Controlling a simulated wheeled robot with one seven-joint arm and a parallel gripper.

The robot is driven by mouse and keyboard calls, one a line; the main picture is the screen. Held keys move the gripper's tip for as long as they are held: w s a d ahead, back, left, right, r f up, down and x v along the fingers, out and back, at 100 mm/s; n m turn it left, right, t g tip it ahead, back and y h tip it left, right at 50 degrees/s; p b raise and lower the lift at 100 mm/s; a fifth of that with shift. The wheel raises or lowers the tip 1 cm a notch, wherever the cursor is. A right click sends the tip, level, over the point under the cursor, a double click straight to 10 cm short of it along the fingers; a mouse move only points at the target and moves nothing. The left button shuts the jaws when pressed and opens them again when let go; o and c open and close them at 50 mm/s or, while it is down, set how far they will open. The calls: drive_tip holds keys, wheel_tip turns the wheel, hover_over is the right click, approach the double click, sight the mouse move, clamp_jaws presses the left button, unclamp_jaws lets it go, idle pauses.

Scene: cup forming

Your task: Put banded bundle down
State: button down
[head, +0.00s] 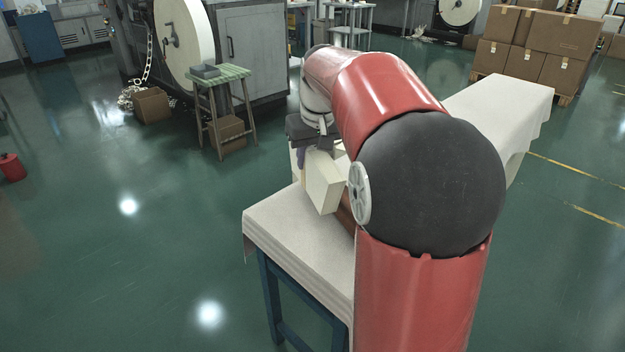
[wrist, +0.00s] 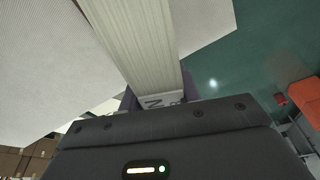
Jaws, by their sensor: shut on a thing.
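The banded bundle is a cream block of stacked sheets (head: 325,182) in the head view, hanging tilted below my gripper (head: 306,158). In the wrist view the bundle (wrist: 135,40) runs up from between my fingers (wrist: 158,98), which are shut on it. It is over or beside the cloth-covered table (head: 285,232); I cannot tell whether its lower end touches the cloth. The band is not clearly visible. My red arm hides the middle of the table.
A brown object (head: 346,212) shows partly behind the bundle, mostly hidden by my arm. The table's near-left cloth is clear, and so is its far-right end. A green-topped stool (head: 222,76) and stacked cartons (head: 540,45) stand farther off on the floor.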

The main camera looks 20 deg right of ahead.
drive_tip(key=shift+f, duration=2.55)
drive_tip(key=shift+f+b, duration=0.1)
drive_tip(key=shift+b, duration=0.25)
drive_tip(key=c, duration=1)
unclamp_jaws()
drive_tip(key=shift+f, duration=0.1)
